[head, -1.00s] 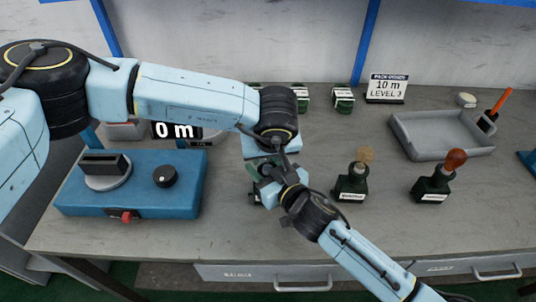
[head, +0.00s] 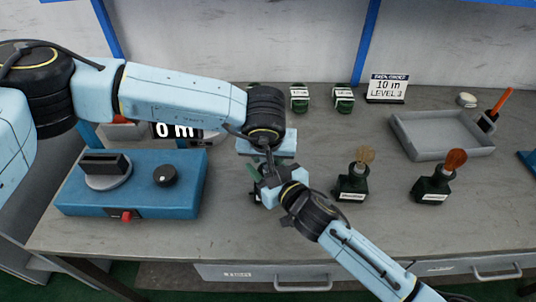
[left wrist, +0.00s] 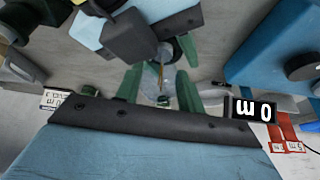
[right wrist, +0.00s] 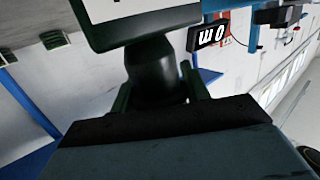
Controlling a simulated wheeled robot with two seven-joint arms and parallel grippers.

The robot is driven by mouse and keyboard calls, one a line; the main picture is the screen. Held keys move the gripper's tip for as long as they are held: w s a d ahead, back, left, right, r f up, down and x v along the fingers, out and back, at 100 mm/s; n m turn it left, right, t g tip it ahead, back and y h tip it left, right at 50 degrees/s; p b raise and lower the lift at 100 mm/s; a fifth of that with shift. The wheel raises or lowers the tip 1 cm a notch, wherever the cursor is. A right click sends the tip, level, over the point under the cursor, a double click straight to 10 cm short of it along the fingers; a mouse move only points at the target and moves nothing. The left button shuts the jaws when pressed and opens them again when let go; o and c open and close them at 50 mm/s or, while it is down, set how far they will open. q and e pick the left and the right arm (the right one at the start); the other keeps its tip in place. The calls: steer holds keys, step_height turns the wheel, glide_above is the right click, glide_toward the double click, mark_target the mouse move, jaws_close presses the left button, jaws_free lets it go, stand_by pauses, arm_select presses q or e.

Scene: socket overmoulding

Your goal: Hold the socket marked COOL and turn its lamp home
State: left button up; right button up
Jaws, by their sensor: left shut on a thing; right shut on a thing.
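My right gripper (head: 262,186) is shut on a dark green socket, which is mostly hidden in the head view. The right wrist view shows the socket (right wrist: 155,75) between the green fingers, with a white label cut off at the top edge. I cannot read COOL on it. My left gripper (head: 266,160) is above the right one, pointing down. In the left wrist view its green fingers are shut on a clear glass lamp (left wrist: 160,80). How deep the lamp sits in the socket is hidden.
A socket with an amber lamp (head: 352,182) and one with an orange-red lamp (head: 433,188) stand to the right. Sockets (head: 300,97) stand at the back near a sign (head: 387,88). A grey tray (head: 440,150) is at right, a blue tester (head: 130,190) at left.

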arm_select(q)
steer(key=o, duration=0.6)
steer(key=shift+d+r, duration=0.15)
steer(key=shift+r, duration=0.05)
steer(key=o, duration=0.4)
steer(key=shift+f, duration=0.1)
steer(key=v, duration=1.2)
